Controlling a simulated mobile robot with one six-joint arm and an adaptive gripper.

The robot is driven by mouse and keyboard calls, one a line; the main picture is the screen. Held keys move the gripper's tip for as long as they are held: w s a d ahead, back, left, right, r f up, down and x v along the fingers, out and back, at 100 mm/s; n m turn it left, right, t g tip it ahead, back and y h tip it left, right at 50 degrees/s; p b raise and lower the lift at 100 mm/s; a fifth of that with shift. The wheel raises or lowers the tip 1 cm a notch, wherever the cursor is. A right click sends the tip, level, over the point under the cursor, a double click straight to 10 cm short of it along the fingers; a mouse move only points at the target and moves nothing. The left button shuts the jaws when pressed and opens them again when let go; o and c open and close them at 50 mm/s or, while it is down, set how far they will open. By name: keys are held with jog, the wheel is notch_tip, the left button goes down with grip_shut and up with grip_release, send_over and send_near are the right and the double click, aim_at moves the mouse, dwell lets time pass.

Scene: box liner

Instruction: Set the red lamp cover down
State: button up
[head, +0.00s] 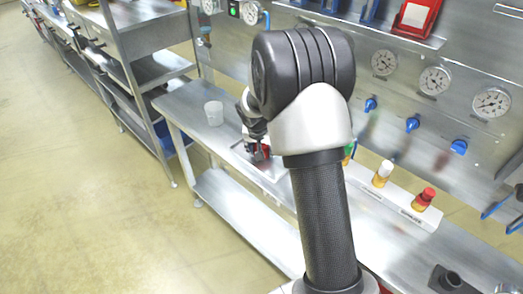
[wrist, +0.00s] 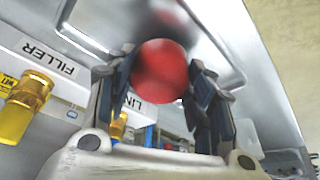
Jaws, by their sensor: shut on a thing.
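My gripper (wrist: 163,66) is shut on the red lamp cover (wrist: 160,76), which shows as a round red end between the two fingers in the wrist view. In the head view, my gripper (head: 258,152) is low over the bench, and a small bit of red shows at its fingers, mostly hidden. A shallow metal tray (head: 278,170) lies just below it, and its rim also shows in the wrist view (wrist: 85,42). I cannot tell whether the cover touches the tray.
A white labelled strip (head: 398,204) on the bench carries a red-topped fitting (head: 424,198) and a white-topped one (head: 383,172). A translucent cup (head: 214,113) stands left of my gripper. Gauges (head: 435,80) and blue valves (head: 412,125) line the wall panel.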

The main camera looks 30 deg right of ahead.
jog(key=shift+f, duration=0.15)
jog(key=o, duration=0.6)
jog(key=shift+f, duration=0.1)
jog(key=o, duration=0.5)
jog(key=shift+c, duration=0.2)
jog(key=shift+r, duration=0.2)
